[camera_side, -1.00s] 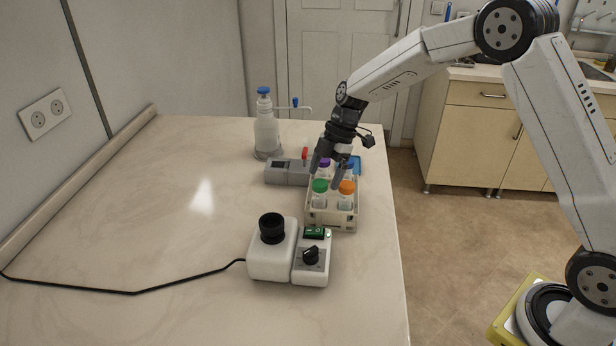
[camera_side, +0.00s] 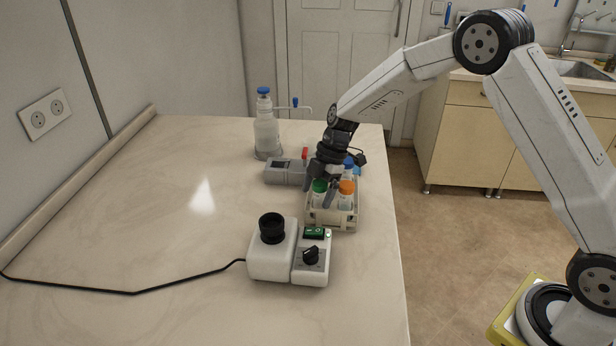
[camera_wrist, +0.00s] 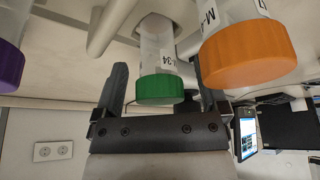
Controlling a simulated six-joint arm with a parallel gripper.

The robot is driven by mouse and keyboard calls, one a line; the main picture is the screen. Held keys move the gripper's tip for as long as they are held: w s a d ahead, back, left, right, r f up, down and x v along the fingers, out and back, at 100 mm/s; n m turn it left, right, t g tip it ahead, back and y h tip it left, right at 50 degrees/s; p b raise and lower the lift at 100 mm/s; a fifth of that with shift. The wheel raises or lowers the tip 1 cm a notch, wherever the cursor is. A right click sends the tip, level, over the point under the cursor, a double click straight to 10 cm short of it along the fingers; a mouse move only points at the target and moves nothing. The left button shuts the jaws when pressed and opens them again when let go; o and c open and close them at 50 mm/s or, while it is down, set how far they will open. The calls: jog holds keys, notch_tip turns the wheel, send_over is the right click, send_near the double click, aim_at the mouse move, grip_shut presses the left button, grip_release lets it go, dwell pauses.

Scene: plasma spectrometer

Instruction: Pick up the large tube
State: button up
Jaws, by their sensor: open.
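Capped tubes stand in a beige rack (camera_side: 332,222) near the table's right edge. In the side view I see a green cap (camera_side: 319,185), an orange cap (camera_side: 346,187) and a blue cap (camera_side: 348,161). My gripper (camera_side: 320,192) is over the rack, open, its fingers pointing down around the green-capped tube. In the wrist view, the green cap (camera_wrist: 160,89) lies between the two spread fingers (camera_wrist: 163,88); contact cannot be told. The orange cap (camera_wrist: 247,53) is close beside the right finger, and a purple cap (camera_wrist: 9,66) is at the left edge.
A grey device (camera_side: 283,172) with a red lever is left of the rack. A blue-topped bottle dispenser (camera_side: 266,130) stands behind. A white mixer with a black top (camera_side: 271,255) and knob is in front, its cable running left. The table's left side is clear.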

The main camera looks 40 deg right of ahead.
grip_shut()
dwell(0.3)
jog(key=shift+r, duration=5)
